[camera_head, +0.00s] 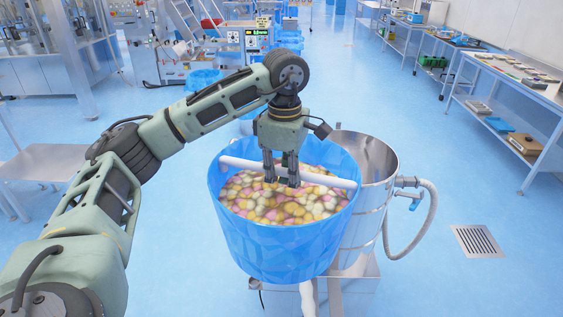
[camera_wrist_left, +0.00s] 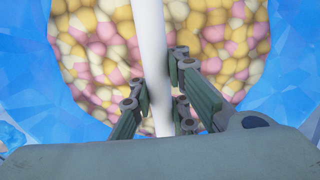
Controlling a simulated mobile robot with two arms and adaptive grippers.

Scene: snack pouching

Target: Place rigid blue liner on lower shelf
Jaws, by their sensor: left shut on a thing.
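The rigid blue liner (camera_head: 275,250) is a blue, faceted tub full of pink, yellow and cream candies (camera_head: 285,200). A white bar (camera_head: 325,178) runs across its mouth. My left gripper (camera_head: 281,183) reaches down from above and is shut on the bar near its middle. In the left wrist view the fingers (camera_wrist_left: 162,100) sit on both sides of the bar, with candies and the blue wall around. The liner is upright, in front of and overlapping a steel vessel (camera_head: 372,210). Its underside is partly hidden. My right gripper is not in view.
The steel vessel has a hose on its right side and stands on a metal base. A shelved bench (camera_head: 520,75) with a lower shelf (camera_head: 490,118) stands at the right. A steel table (camera_head: 45,163) is at the left. Blue floor lies open between, with a drain grate (camera_head: 477,241).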

